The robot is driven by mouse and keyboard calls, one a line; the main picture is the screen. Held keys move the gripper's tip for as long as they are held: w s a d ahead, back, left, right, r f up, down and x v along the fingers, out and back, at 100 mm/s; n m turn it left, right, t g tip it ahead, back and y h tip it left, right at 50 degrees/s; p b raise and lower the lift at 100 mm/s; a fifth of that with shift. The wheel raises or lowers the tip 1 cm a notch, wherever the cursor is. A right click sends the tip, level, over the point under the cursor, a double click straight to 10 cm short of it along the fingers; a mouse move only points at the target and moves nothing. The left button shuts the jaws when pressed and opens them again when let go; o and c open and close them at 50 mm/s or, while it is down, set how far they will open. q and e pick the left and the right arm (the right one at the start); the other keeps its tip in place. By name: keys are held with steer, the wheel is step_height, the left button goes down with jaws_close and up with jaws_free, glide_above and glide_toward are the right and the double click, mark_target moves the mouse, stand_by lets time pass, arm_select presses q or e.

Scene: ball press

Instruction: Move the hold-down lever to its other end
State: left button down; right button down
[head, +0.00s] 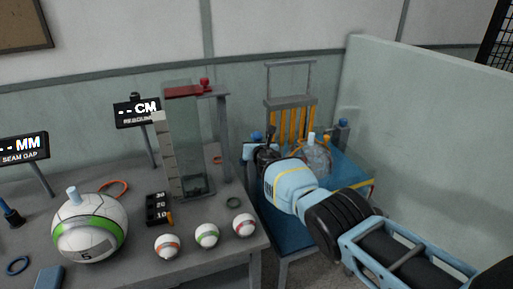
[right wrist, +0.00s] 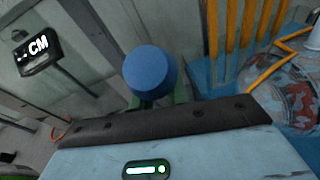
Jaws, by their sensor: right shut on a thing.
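A press with a grey frame (head: 290,102) and upright yellow bars stands on a blue table, with a patterned ball (head: 316,158) in front of the bars. My right gripper (head: 264,150) is at the press's left side. In the right wrist view it is shut around a blue round knob (right wrist: 150,72), which I take for the hold-down lever's end. The knob's top also shows in the head view (head: 257,136). The jaws and my arm hide the rest of the lever. A second blue knob (head: 343,123) stands at the press's right. My left gripper is not in view.
On the grey table (head: 205,262) at left are a large ball (head: 88,228), several small balls, a clear drop tube (head: 183,135) and two display signs. A pale partition wall (head: 425,130) stands close to the right of the blue table (head: 272,222).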

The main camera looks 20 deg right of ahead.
steer(key=shift+w+a+r, duration=0.15)
steer(key=shift+w+r, duration=0.05)
steer(key=shift+r, duration=0.1)
stand_by(0.4)
steer(key=c, duration=1.4)
jaws_free()
steer(key=shift+s+r, duration=0.1)
steer(key=shift+r, duration=0.05)
steer(key=shift+d, duration=0.2)
steer(key=shift+s, duration=0.1)
